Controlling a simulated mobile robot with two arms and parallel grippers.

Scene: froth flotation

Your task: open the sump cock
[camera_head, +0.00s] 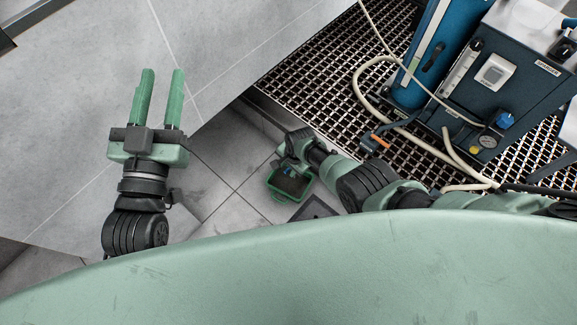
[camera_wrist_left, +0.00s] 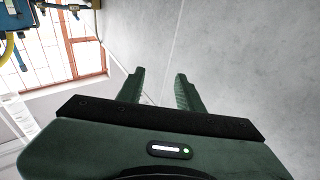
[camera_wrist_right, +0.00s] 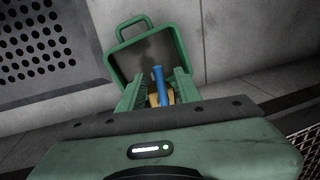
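The sump cock shows in the right wrist view as a narrow blue lever (camera_wrist_right: 160,85) on a brass-coloured body (camera_wrist_right: 157,99). My right gripper (camera_wrist_right: 160,74) is open, with one finger on each side of the lever and gaps visible between. The lower cock is hidden by the gripper. In the head view the right arm reaches down to a small bit of blue above a green bin (camera_head: 289,197). My left gripper (camera_head: 162,73) is open and empty, over pale grey surface; its parted fingers also show in the left wrist view (camera_wrist_left: 160,75).
The green bin with a loop handle (camera_wrist_right: 128,26) lies beyond my right fingertips. A perforated dark drain plate (camera_wrist_right: 45,45) is at left there. In the head view a metal grating (camera_head: 320,75) carries a blue machine (camera_head: 520,75) with pale hoses (camera_head: 362,85). The left side is clear.

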